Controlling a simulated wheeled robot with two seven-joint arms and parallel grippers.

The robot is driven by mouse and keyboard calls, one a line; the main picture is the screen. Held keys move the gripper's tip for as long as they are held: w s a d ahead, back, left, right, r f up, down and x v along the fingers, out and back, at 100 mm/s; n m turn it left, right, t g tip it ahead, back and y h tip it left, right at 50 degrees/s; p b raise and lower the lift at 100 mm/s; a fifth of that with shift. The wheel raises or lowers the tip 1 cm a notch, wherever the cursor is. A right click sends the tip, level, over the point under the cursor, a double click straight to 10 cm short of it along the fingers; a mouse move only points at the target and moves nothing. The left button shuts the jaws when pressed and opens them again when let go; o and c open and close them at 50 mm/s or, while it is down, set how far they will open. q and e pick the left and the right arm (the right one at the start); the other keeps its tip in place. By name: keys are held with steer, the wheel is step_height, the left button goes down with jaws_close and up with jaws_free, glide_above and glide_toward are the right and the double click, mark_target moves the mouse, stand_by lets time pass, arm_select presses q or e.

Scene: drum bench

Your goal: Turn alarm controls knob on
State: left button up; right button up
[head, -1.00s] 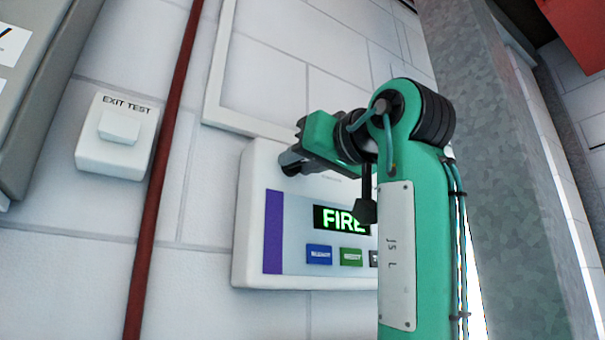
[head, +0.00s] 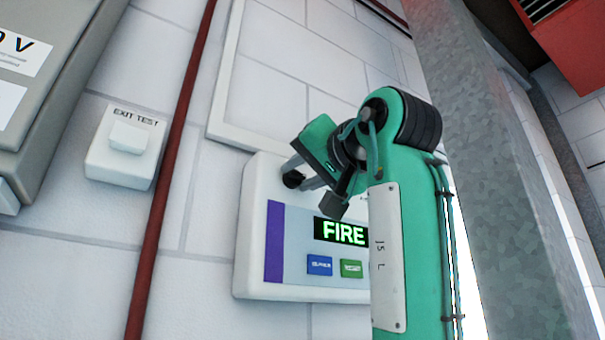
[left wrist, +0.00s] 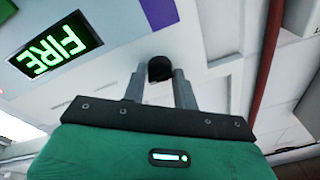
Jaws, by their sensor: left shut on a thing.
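The alarm panel (head: 352,292) is a white box on the wall with a purple stripe and a green lit FIRE display (head: 341,231). It also shows in the left wrist view (left wrist: 215,85). The black knob (head: 291,181) sits at the panel's upper left in the head view. In the left wrist view the knob (left wrist: 159,66) lies between the fingertips. My left gripper (head: 299,175) is shut on it, with a finger on each side in the wrist view (left wrist: 160,75). The fingers partly hide the knob, and no pointer mark shows. My right gripper is not in view.
A white EXIT TEST box (head: 107,168) is on the wall to the left. A red pipe (head: 166,185) runs between it and the panel. A grey cabinet (head: 50,85) is at the upper left. A galvanized column (head: 475,130) stands right of my arm.

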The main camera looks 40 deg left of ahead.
arm_select(q)
steer(key=o, duration=0.9)
steer(key=shift+o, duration=0.2)
steer(key=shift+d, duration=0.1)
steer(key=shift+s+d+f, duration=0.1)
steer(key=shift+d+f, duration=0.05)
steer(key=shift+d, duration=0.15)
steer(key=b+v, duration=0.3)
steer(key=v, duration=0.8)
steer(key=shift+d, duration=0.15)
